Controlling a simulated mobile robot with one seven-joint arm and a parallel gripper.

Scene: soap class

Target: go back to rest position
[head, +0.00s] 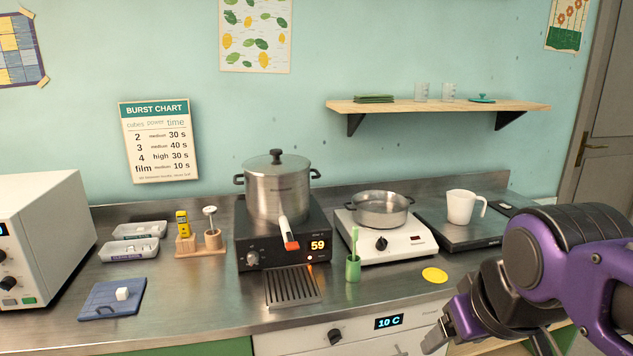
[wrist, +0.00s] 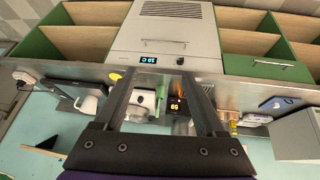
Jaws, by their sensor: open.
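My gripper (head: 446,335) is at the lower right of the head view, in front of the counter's front edge. Its fingers are apart and nothing shows between them. In the wrist view my gripper (wrist: 168,76) shows as two dark fingers spread wide, with the counter and the grey cabinet front with a 10 C display (wrist: 163,60) beyond. My purple arm comes in from the right of the head view and hides part of the counter's right end.
The steel counter (head: 190,310) holds a lidded pot (head: 277,190) on a black burner reading 59, a pan (head: 381,210) on a white hot plate, a white jug (head: 461,206), a green cup (head: 353,268) and a blue board (head: 105,305). A shelf (head: 440,107) hangs above.

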